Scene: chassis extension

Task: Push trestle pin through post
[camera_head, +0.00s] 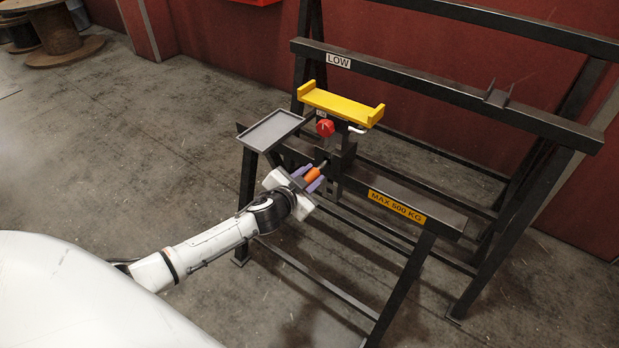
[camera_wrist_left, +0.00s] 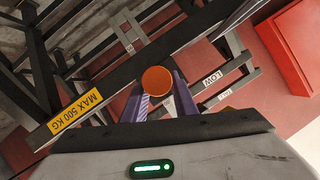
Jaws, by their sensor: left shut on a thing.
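The trestle pin has an orange handle (camera_head: 312,175), and its metal shaft points toward the post (camera_head: 337,150) on the front trestle. My left gripper (camera_head: 314,178) is shut on the orange handle with its purple fingers. In the left wrist view the round orange end (camera_wrist_left: 157,80) sits between the two fingers (camera_wrist_left: 160,92). The pin's tip is close to the post's bracket; I cannot tell whether it is in the hole. A yellow cradle (camera_head: 341,104) tops the post, with a red knob (camera_head: 325,127) below it. My right gripper is not in view.
A small grey tray (camera_head: 271,130) is fixed to the trestle left of the post. The front beam carries a "MAX 500 KG" label (camera_head: 397,206). A taller black trestle (camera_head: 440,88) stands behind. The floor at left is clear, with a cable spool (camera_head: 62,50) far back.

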